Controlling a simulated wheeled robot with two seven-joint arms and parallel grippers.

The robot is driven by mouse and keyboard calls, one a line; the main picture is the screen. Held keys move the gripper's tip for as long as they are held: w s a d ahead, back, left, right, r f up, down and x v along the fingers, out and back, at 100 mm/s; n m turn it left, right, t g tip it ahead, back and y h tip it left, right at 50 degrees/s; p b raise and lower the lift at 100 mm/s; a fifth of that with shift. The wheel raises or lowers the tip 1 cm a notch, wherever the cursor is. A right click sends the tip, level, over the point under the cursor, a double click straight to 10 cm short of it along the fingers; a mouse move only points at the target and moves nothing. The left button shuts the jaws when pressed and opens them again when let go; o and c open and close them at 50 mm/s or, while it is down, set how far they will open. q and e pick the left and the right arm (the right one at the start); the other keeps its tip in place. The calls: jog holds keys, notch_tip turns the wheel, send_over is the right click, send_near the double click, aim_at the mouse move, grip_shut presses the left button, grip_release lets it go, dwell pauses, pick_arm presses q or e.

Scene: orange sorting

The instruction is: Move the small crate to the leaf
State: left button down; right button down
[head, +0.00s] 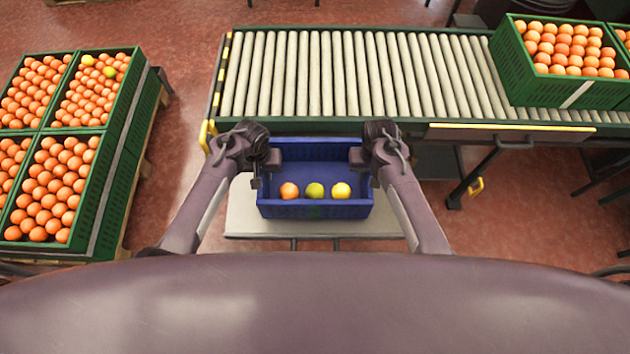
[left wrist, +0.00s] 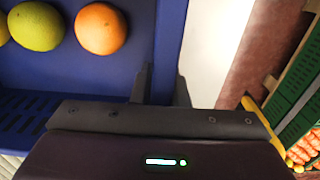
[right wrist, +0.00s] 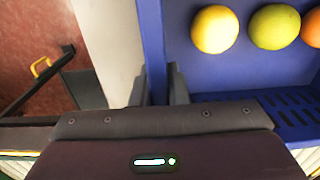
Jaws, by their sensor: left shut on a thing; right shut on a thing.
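The small blue crate (head: 315,209) is in the middle of the head view, holding an orange fruit (head: 289,190), a green fruit (head: 314,191) and a yellow fruit (head: 341,190) in a row along its near side. My left gripper (head: 268,160) is shut on its left wall (left wrist: 169,45). My right gripper (head: 359,158) is shut on its right wall (right wrist: 152,40). The pale leaf (head: 245,218) lies beneath the crate and shows around its left, right and near sides. I cannot tell whether the crate's bottom touches it.
A roller conveyor (head: 340,75) runs just beyond the crate, with a green crate (head: 540,88) of oranges at its right end. Green crates of oranges (head: 100,190) stand on a pallet at the left. Red floor lies between.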

pick_arm(q)
jog(key=shift+a+f+b, duration=0.1)
jog(key=shift+f+b, duration=0.4)
jog(key=shift+f, duration=0.25)
pick_arm(e)
jog(key=shift+f, duration=0.7)
pick_arm(q)
jog(key=c, duration=1.4)
grip_release()
jog(key=shift+r, duration=0.15)
pick_arm(e)
jog(key=c, duration=1.4)
grip_release()
jog(key=shift+r, duration=0.15)
pick_arm(q)
jog(key=shift+r, duration=0.1)
notch_tip(320, 180, up, 12)
jog(key=shift+f, duration=0.25)
jog(key=shift+r, duration=0.15)
pick_arm(e)
jog(key=shift+r, duration=0.3)
notch_tip(320, 180, up, 7)
jog(key=shift+f, duration=0.1)
